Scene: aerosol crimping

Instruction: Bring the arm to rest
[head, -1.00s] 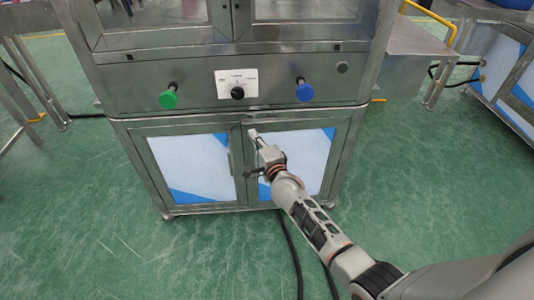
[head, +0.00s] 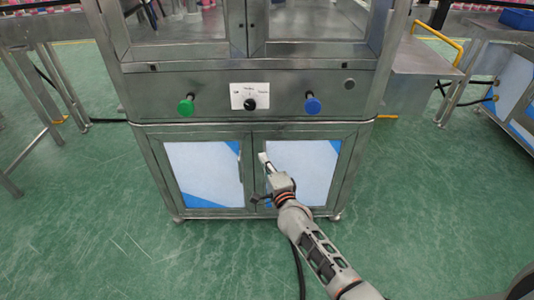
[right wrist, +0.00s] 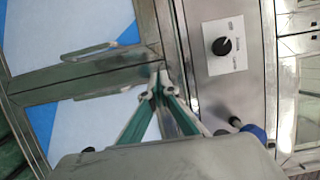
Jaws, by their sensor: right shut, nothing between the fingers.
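My right gripper (head: 264,160) is in front of the machine's lower cabinet doors, below the control panel. In the right wrist view its fingertips (right wrist: 156,88) are together, with nothing between them. The steel machine (head: 210,112) has a green button (head: 186,106) at left, a black rotary knob (head: 250,103) on a white label, and a blue button (head: 312,104) at right. The knob also shows in the right wrist view (right wrist: 222,46), and the blue button (right wrist: 254,132) shows partly at the lower right. My left gripper is not in view.
A steel side table (head: 425,70) with a yellow rail stands at the right. A steel bench (head: 40,32) stands at the left.

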